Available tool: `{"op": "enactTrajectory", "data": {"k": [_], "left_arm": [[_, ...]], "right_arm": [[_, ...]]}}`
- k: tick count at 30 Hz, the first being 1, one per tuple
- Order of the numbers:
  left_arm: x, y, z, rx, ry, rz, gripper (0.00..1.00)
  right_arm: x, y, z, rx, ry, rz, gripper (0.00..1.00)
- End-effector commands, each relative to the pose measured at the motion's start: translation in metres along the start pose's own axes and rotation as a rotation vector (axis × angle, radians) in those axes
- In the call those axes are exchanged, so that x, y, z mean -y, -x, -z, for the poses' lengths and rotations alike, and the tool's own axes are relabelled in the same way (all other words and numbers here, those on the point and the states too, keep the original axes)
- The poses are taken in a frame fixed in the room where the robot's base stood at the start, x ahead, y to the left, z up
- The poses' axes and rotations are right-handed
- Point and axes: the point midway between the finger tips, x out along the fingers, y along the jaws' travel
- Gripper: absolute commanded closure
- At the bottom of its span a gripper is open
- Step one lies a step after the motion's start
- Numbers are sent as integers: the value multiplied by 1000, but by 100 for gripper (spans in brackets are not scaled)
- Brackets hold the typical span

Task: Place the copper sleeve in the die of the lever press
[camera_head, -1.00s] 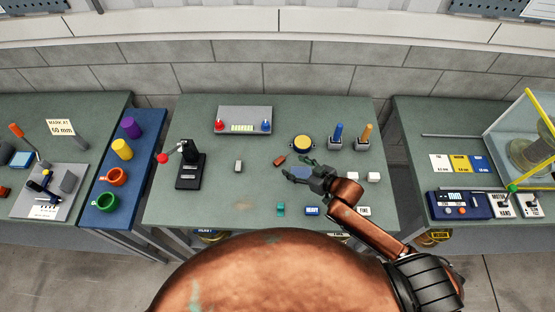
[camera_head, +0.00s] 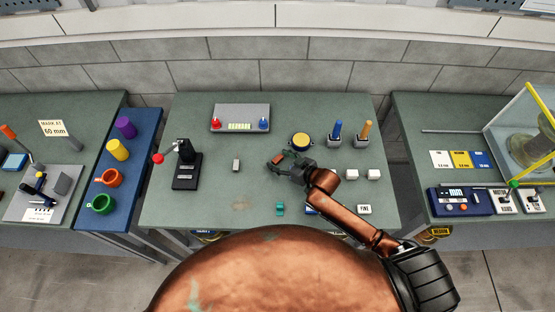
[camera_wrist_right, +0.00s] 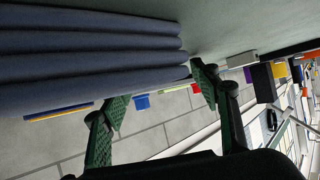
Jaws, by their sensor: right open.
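The copper sleeve (camera_head: 276,160) is a small reddish-brown piece lying on the middle table in the head view. The sleeve is not clear there. The black lever press (camera_head: 185,165) with a red knob stands at the left of this table. The inside of its die is too small to make out. My left gripper is not in view.
A yellow-topped round button (camera_head: 301,140) stands close behind my right gripper. A grey box (camera_head: 240,118) with red and blue terminals is at the back. A small grey block (camera_head: 236,165) lies between press and gripper. Dark blue folds (camera_wrist_right: 80,60) fill the wrist view's upper left.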

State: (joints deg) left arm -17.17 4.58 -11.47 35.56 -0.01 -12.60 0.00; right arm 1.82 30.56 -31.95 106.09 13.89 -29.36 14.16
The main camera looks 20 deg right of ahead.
Motion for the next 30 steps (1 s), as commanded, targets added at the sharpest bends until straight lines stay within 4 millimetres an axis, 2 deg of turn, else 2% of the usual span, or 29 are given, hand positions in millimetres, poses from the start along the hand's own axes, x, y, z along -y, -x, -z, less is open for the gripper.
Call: {"op": "enactTrajectory", "data": {"k": [5, 22, 30], "left_arm": [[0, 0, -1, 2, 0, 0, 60], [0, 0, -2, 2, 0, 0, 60], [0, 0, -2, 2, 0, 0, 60]], "right_arm": [[0, 0, 0, 0, 0, 0, 45], [0, 1, 0, 0, -1, 0, 84], [0, 2, 2, -1, 0, 0, 84]]}}
